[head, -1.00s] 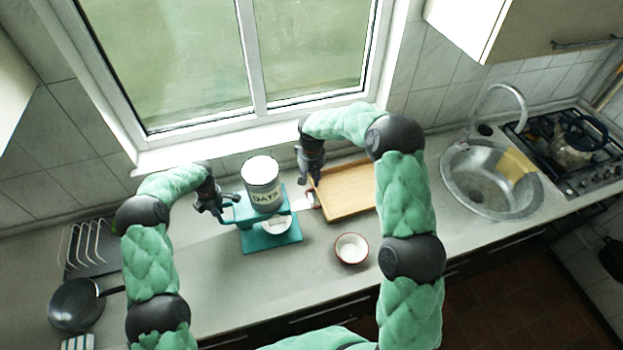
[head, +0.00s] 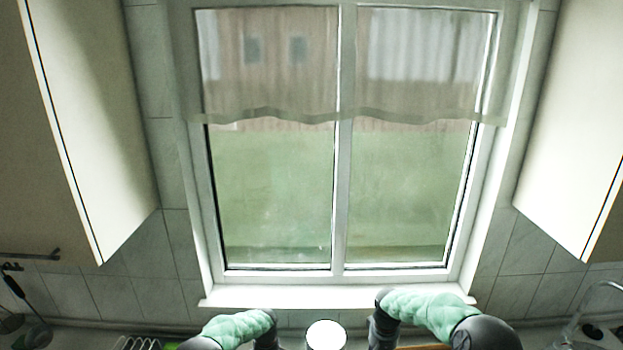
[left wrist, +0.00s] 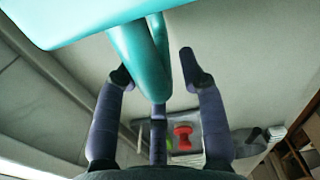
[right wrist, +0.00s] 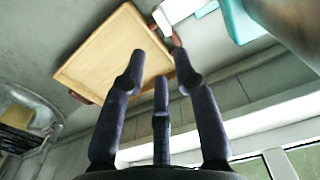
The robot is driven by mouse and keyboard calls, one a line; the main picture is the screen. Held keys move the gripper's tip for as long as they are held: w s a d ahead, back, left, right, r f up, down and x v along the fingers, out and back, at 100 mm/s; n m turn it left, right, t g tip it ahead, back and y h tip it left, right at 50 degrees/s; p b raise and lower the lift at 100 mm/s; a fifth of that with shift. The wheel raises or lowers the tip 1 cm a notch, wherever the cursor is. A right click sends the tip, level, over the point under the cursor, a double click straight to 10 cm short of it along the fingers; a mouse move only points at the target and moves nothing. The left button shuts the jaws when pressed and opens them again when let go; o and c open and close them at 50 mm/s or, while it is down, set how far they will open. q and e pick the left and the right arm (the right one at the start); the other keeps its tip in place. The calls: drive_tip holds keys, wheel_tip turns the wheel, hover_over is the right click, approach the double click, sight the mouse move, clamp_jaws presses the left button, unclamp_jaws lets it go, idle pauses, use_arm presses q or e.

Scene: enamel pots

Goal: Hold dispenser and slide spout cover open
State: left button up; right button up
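The dispenser's round white top (head: 326,335) shows at the bottom edge of the head view, between my arms; the rest is cut off. In the left wrist view its teal handle (left wrist: 143,50) runs down between the fingers of my left gripper (left wrist: 156,72). These fingers are spread, with gaps visible at the sides. In the right wrist view my right gripper (right wrist: 157,65) is open and empty. A white slide, apparently the spout cover (right wrist: 162,20), with a reddish end shows just beyond its fingertips, beside the teal dispenser stand (right wrist: 238,20). Contact cannot be told.
A wooden tray (right wrist: 117,55) lies close to my right gripper. The window (head: 340,190) and sill stand behind the counter. Wall cabinets (head: 85,120) hang on both sides. A dish rack (head: 137,343) is at lower left.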

use_arm(q)
drive_tip(key=shift+r+p, duration=0.45)
drive_tip(key=shift+r, duration=2.55)
drive_tip(key=o, duration=0.5)
drive_tip(key=shift+o, duration=0.2)
wheel_tip(320, 180, up, 18)
drive_tip(key=p, duration=0.2)
drive_tip(key=shift+f, duration=0.15)
